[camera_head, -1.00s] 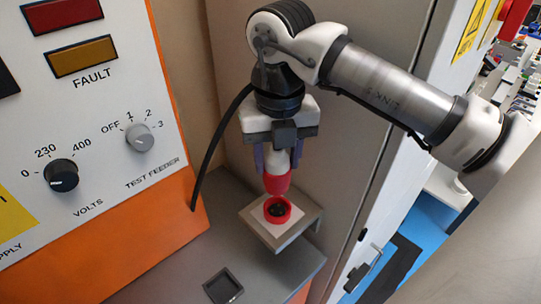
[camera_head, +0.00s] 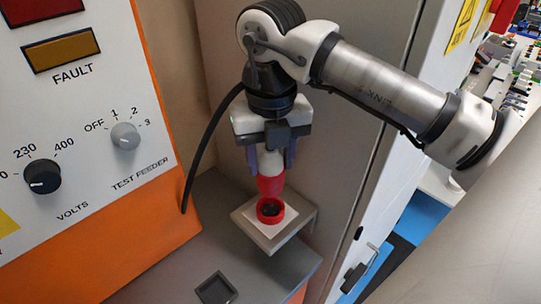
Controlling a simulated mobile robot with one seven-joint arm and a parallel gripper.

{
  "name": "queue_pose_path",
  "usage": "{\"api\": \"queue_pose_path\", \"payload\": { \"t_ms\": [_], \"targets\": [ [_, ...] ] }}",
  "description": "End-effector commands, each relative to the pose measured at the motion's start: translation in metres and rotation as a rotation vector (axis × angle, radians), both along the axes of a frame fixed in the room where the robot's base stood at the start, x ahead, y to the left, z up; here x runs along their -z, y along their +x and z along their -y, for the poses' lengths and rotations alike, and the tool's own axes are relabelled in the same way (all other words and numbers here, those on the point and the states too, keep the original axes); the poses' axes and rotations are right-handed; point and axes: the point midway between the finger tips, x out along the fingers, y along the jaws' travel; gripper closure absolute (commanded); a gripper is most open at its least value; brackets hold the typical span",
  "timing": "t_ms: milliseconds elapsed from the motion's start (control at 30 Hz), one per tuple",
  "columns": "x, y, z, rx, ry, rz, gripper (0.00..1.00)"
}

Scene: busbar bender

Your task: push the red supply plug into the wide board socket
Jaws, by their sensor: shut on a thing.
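The red supply plug (camera_head: 270,186) has a white upper body and a red lower end, and it points downward. My gripper (camera_head: 272,161) is shut on its white upper part, one finger on each side. The wide board socket (camera_head: 270,219) is a red ring with a dark middle. It sits on a pale square plate on a small block. The plug's lower end is right above the socket's far rim in the picture, roughly upright. I cannot tell whether it touches the rim. The dark opening still shows in front of the plug.
An orange and white test feeder panel (camera_head: 90,120) with knobs stands at the left. A black cable (camera_head: 199,150) hangs beside my gripper. A small square dark recess (camera_head: 216,289) lies in the grey bench. A cabinet with a door handle (camera_head: 358,275) is at the right.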

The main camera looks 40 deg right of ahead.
Motion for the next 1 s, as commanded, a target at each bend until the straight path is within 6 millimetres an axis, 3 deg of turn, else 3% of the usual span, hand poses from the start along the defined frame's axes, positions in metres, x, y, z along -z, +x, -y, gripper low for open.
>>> {"api": "queue_pose_path", "payload": {
  "t_ms": [100, 400, 1000],
  "targets": [
    [0.017, 0.0, 0.0, 0.0, 0.0, 0.0, 0.83],
    [0.042, 0.0, 0.0, 0.001, 0.0, 0.001, 0.83],
    [0.044, 0.0, 0.0, 0.001, 0.0, 0.0, 0.83]
  ]
}}
